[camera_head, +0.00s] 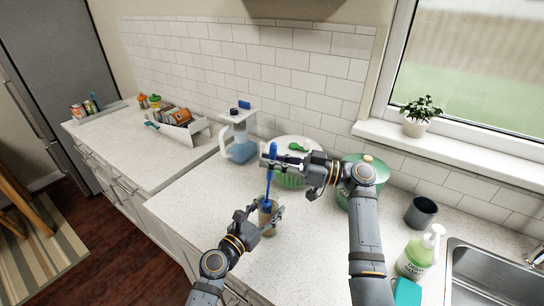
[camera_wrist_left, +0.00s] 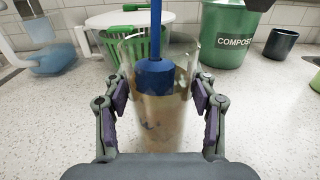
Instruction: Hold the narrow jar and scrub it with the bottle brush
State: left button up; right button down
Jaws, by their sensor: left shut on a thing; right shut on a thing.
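The narrow jar (camera_wrist_left: 157,112) is clear glass with a brownish murk inside and stands upright between my left gripper's fingers. In the head view the jar (camera_head: 268,228) is partly hidden by my left gripper (camera_head: 262,214), which is shut on it. The blue bottle brush (camera_head: 268,187) runs down from my right gripper (camera_head: 268,160) into the jar. My right gripper is shut on the brush's upper end, above the jar. In the left wrist view the blue brush head (camera_wrist_left: 155,77) is inside the jar's upper part; its lower end is blurred.
A white and green basket (camera_head: 290,178) and a green compost bin (camera_head: 382,172) stand close behind. A dark cup (camera_head: 421,212), soap bottle (camera_head: 415,254) and sink (camera_head: 490,280) are at right. A blue-bottomed pitcher (camera_head: 239,146) stands behind left. Counter left of the jar is clear.

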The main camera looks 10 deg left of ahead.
aim_at(272, 174)
jog(key=shift+f, duration=2.1)
jog(key=shift+w+d, duration=0.1)
jog(key=shift+w+d, duration=0.15)
jog(key=shift+d, duration=0.15)
jog(key=shift+d, duration=0.1)
jog(key=shift+s+d, duration=0.25)
jog(key=shift+d, duration=0.1)
jog(key=shift+d, duration=0.1)
jog(key=shift+r, duration=0.15)
jog(key=shift+r, duration=2.9)
